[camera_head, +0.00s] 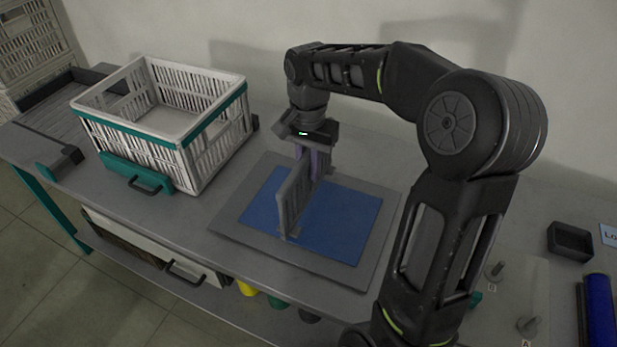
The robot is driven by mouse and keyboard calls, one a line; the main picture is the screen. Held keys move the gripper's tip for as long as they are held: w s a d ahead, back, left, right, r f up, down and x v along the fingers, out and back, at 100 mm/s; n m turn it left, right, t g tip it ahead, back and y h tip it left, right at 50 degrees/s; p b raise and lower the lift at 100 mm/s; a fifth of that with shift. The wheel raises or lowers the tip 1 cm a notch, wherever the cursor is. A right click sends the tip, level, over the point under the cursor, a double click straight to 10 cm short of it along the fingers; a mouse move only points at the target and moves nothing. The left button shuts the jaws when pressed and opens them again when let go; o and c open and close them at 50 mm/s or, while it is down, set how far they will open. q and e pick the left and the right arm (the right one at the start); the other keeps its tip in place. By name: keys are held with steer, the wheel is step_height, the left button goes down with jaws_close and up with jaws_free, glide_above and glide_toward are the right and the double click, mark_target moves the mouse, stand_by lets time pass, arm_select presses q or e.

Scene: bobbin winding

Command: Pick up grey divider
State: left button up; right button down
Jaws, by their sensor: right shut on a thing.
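The grey divider (294,203) is a thin upright panel above the blue mat (345,222), which has a grey border. The divider's lower edge is at or very close to the mat; I cannot tell whether it touches. My right gripper (312,160) points down from above and is shut on the divider's upper part. The fingers partly hide the divider's far end. My left gripper is not in view.
A white crate (209,141) with a teal band stands left of the mat, empty as far as I see. A small black tray (570,241), a blue cylinder (599,310) and pegs (528,325) are at the right. The table's front edge lies close below the mat.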

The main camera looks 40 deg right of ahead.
mark_target(308, 151)
step_height(308, 151, up, 6)
steer(key=shift+r, duration=0.1)
stand_by(0.7)
